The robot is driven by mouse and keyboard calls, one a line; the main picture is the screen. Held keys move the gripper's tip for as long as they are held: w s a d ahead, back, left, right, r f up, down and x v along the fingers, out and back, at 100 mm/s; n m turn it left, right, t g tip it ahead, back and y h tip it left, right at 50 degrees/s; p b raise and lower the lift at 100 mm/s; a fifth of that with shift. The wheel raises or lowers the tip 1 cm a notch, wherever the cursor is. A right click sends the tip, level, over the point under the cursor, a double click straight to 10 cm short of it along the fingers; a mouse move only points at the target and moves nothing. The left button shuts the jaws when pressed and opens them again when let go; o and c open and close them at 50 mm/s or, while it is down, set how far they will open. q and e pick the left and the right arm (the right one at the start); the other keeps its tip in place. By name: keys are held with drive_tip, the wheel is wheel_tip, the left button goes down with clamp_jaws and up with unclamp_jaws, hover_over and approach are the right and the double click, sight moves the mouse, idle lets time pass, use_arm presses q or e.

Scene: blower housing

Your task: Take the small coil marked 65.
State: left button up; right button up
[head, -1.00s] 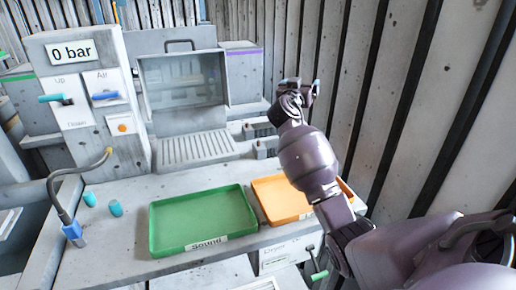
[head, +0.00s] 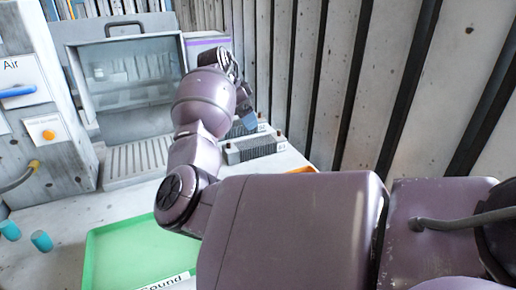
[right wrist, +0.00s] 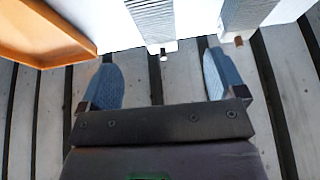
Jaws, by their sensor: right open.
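Two grey finned coils lie side by side on the bench by the wall. The near coil (head: 255,148) has a small white label at its right end, too small to read. The far coil (head: 240,129) is partly hidden behind my right arm. My right gripper (head: 249,119) is above the coils in the head view, mostly hidden by its own arm. In the right wrist view my right gripper (right wrist: 163,82) is open and empty, with blue finger pads. One coil (right wrist: 153,20) and the other coil (right wrist: 246,12) show beyond the fingertips, their markings unreadable. My left gripper is not in view.
A green tray (head: 110,250) lies at the front. An orange tray (right wrist: 35,35) is beside the coils, mostly hidden in the head view. A clear-fronted chamber (head: 128,75) stands behind. The ribbed wall (head: 330,80) closes off the right side. Two teal pieces lie at left.

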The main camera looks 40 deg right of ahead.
sight(254, 142)
drive_tip(key=shift+w+a+f+y, duration=0.1)
drive_tip(key=shift+a+f+y, duration=0.3)
drive_tip(key=shift+a, duration=0.2)
drive_tip(key=b+x, duration=0.1)
drive_tip(key=x, duration=0.4)
drive_tip(key=shift+d+f, duration=0.1)
drive_tip(key=shift+d, duration=0.05)
drive_tip(key=x, duration=0.3)
drive_tip(key=b+x, duration=0.1)
drive_tip(key=x, duration=0.1)
drive_tip(key=shift+s+d, duration=0.2)
drive_tip(key=shift+s, duration=0.1)
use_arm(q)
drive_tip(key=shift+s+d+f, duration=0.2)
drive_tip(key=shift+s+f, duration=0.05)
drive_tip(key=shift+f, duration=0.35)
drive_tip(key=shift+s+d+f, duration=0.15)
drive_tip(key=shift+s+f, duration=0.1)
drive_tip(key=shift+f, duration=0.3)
use_arm(e)
drive_tip(key=shift+c, duration=0.6)
drive_tip(key=c, duration=1.1)
drive_tip(key=shift+r, duration=0.25)
drive_tip(key=shift+c, duration=0.2)
